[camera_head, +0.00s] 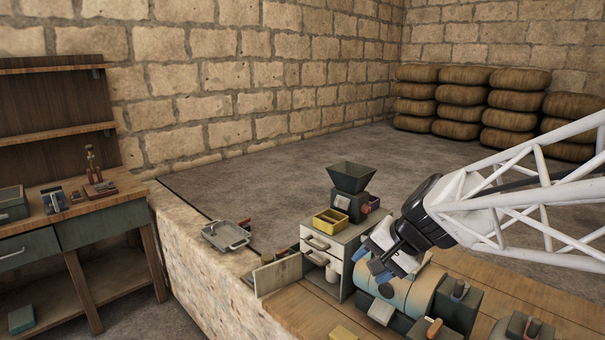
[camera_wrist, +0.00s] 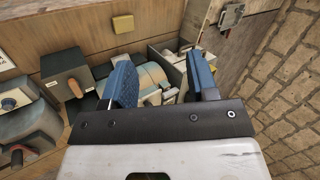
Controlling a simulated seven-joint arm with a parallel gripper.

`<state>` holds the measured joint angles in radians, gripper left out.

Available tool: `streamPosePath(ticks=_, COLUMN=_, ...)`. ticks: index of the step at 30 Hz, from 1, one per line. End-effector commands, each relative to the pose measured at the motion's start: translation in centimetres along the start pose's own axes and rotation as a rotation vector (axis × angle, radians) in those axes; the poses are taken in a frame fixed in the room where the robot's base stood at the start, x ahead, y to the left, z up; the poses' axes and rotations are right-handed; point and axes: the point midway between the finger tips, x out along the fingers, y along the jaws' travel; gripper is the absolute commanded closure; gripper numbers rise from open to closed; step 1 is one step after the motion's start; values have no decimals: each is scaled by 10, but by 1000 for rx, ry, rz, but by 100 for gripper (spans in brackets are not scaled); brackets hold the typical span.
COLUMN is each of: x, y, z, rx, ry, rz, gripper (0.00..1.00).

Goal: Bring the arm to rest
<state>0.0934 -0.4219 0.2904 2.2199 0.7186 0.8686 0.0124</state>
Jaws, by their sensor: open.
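My gripper (camera_head: 371,265) is at the end of my white lattice arm, at the right in the head view. In the wrist view my gripper (camera_wrist: 162,77) shows two blue fingers spread apart with nothing held between them. It hangs over the workbench (camera_head: 300,305), close to the light-blue cylindrical machine (camera_head: 408,294). In the wrist view that machine (camera_wrist: 152,76) shows between and beyond the fingers. I cannot tell whether the gripper touches it. The wrist and fingers hide part of the machine in the head view.
A white drawer cabinet (camera_head: 322,247) with an open door (camera_head: 278,275) stands left of the gripper. A metal tray (camera_head: 226,235) lies on the stone ledge. Several dark boxes crowd the bench's right.

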Motion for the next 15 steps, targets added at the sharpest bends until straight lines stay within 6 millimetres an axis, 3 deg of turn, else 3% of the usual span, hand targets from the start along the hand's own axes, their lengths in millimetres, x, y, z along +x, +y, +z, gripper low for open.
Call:
streamPosePath(ticks=6, x=-26, y=41, z=65, rx=-220, ry=-1, rz=189, gripper=46)
streamPosePath(ticks=15, x=-55, y=102, z=124, rx=-473, ry=16, rz=435, gripper=46)
